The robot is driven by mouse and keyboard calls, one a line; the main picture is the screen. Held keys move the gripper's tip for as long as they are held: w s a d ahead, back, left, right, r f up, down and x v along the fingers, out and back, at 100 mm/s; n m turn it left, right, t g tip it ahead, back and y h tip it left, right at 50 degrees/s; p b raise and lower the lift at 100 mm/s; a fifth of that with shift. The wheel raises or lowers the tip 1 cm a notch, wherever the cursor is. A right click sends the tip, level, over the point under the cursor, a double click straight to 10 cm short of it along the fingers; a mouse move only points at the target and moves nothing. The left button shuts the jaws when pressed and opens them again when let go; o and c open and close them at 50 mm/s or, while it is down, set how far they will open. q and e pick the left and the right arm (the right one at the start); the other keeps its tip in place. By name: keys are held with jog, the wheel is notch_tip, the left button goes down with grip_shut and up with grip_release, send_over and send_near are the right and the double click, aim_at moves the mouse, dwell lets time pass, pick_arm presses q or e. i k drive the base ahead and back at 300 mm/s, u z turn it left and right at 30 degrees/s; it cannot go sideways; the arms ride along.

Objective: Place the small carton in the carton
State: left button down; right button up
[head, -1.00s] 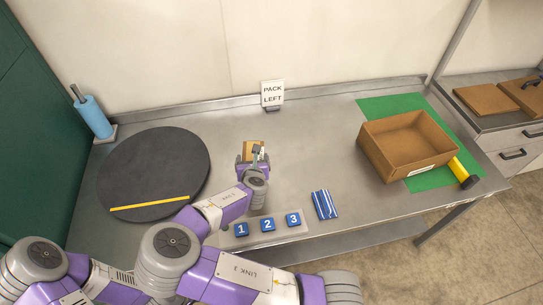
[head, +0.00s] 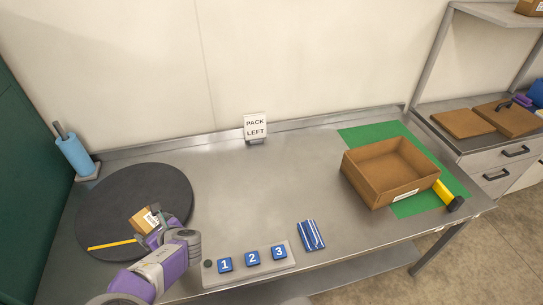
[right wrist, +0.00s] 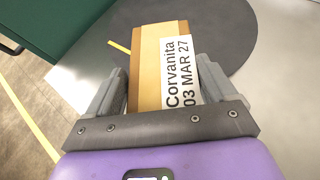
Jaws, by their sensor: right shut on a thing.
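The small carton (head: 144,217) is brown with a white label; in the right wrist view the small carton (right wrist: 148,60) carries the print "Corvanita 03 MAR 27". My right gripper (head: 155,229) is shut on it, with one finger on each side in the right wrist view (right wrist: 163,80). In the head view they appear over the front part of the black round mat. The large open carton (head: 391,192) stands on the green mat at the right of the table; its visible inside is empty. My left gripper is not in view.
The black round mat (head: 110,196) has a yellow strip. Buttons 1, 2 and 3 (head: 252,258) and a blue striped cloth (head: 311,235) lie at the front. A "PACK LEFT" sign (head: 255,126) stands at the back. A yellow-black object (head: 447,194) lies beside the large carton. The table's middle is clear.

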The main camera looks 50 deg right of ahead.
aim_at(385, 178)
jog(key=u, duration=1.3)
jog(key=k, duration=2.95)
jog(key=z, duration=1.55)
jog(key=i, duration=1)
